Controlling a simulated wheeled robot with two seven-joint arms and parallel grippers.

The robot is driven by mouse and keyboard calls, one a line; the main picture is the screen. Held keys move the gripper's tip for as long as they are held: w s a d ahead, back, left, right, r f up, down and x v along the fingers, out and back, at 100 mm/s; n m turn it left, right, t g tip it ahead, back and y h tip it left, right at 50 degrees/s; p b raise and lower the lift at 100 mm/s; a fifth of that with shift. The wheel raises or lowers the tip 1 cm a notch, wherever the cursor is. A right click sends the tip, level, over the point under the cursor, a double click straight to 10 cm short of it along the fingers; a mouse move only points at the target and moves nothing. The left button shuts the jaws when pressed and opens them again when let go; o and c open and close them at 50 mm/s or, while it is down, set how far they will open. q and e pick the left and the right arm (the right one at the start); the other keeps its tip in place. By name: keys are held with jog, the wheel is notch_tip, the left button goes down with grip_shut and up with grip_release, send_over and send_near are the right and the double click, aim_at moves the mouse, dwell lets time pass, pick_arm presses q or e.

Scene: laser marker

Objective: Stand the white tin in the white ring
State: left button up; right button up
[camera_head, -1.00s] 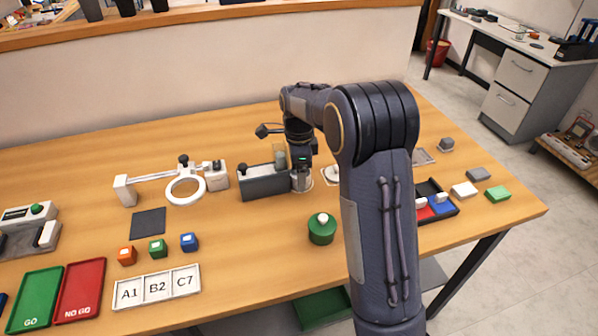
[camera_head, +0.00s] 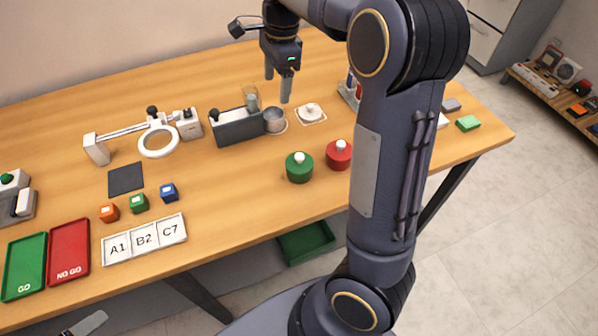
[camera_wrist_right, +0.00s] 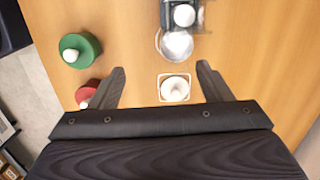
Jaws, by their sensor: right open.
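In the right wrist view the tin (camera_wrist_right: 177,44) appears inside the ring (camera_wrist_right: 158,48), with part of the ring hidden by the tin. My right gripper (camera_head: 278,87) is open and empty, above the tin and apart from it. My left gripper is not in view.
A white knobbed piece (camera_head: 310,111) sits on a white square right of the tin. Green (camera_head: 299,170) and red (camera_head: 338,156) knobbed tins stand nearer the front. The grey fixture (camera_head: 238,129) and ring magnifier (camera_head: 158,141) stand left.

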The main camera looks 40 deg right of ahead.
jog(key=s+a+f+n+t+y, duration=0.1)
jog(key=s+a+n, duration=0.3)
jog(key=s+n, duration=0.2)
jog(key=s+a+f+n+t, duration=0.2)
jog(key=s+n, duration=0.4)
jog(key=s, duration=0.5)
jog(key=s+a+f+n+t+y, duration=0.1)
jog(key=s+a+n+t, duration=0.1)
jog(key=s+a+n, duration=0.3)
jog(key=s+n, duration=0.1)
jog(key=s, duration=0.2)
jog(key=shift+s+a+f+n+y, duration=0.2)
jog(key=shift+s+a+n+y, duration=0.1)
jog(key=shift+s, duration=0.1)
jog(key=shift+r+p, duration=0.45)
